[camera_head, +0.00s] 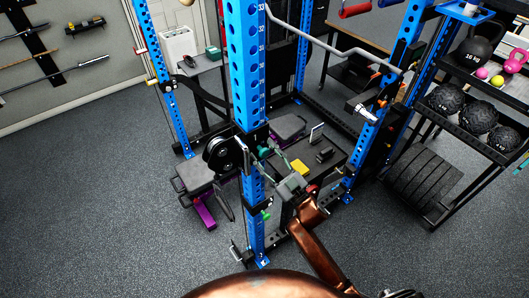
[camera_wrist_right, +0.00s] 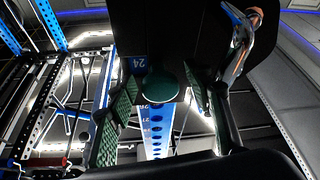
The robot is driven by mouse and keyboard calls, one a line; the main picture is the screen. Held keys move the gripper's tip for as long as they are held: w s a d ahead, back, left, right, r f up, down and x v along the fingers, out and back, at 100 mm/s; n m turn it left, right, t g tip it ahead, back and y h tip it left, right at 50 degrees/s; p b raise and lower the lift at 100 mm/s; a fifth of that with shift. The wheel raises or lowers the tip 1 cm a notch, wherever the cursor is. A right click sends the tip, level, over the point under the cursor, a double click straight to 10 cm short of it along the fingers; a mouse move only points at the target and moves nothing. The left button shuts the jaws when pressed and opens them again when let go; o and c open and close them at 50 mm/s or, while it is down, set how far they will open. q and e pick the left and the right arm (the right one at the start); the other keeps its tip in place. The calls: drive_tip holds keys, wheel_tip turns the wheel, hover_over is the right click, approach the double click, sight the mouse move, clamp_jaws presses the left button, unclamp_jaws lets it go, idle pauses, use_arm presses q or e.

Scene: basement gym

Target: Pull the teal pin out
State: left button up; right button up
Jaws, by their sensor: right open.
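The teal pin shows its round teal knob (camera_wrist_right: 160,87) in the right wrist view, in front of the numbered blue post (camera_wrist_right: 155,130). In the head view a small teal knob (camera_head: 264,152) is at the front blue post (camera_head: 250,75), partly covered by my gripper. My right gripper (camera_head: 268,162) is at the post, coming from the lower right. In the wrist view its two green-padded fingers (camera_wrist_right: 163,108) are apart, one on each side of the knob. I cannot tell whether either finger touches it. The pin's shaft is hidden. My left gripper is out of view.
A bench (camera_head: 195,175) and a black weight plate (camera_head: 221,154) are left of the post. A bent grey bar (camera_head: 335,50) crosses the rack above. A lower green knob (camera_head: 265,214) sits on the post. A ball shelf (camera_head: 460,135) stands right. The floor at left is clear.

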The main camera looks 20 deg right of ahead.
drive_tip(key=shift+c, duration=0.7)
clamp_jaws()
